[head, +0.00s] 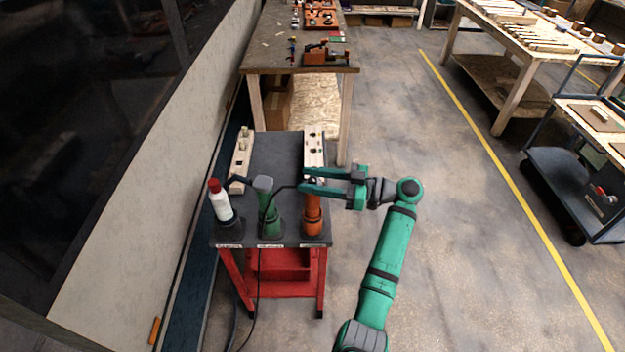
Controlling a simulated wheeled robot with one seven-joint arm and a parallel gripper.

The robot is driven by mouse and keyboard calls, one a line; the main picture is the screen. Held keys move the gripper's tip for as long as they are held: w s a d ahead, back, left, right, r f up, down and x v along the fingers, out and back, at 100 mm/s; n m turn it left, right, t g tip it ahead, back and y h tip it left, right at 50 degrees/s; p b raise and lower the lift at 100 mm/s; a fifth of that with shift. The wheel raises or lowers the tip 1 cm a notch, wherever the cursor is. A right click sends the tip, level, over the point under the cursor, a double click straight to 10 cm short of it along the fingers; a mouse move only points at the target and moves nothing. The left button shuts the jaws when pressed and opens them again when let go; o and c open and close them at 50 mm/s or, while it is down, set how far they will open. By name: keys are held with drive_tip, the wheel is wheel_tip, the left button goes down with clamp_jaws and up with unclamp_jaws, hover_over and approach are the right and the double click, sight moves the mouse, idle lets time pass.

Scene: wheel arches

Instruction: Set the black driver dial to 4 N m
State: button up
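Three upright items stand along the front of a dark-topped cart (274,160) in the head view. At left is a white bottle-like item with a red top (220,203) in a black holder (230,229). In the middle is a green tool (267,215), and at right an orange tool (312,217). I cannot make out a black driver or its dial, and no scale can be read. My green gripper (302,181) reaches in from the right over the orange tool's top. Its fingers look apart; whether they touch the tool cannot be told.
Light blocks with holes (314,150) and pegs (241,157) lie behind the tools. A dark cable runs among them. A wooden workbench (300,55) stands behind the cart, a wall at left. Floor is free at right up to a blue trolley (565,165).

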drive_tip(key=v, duration=1.1)
drive_tip(key=shift+a, duration=0.1)
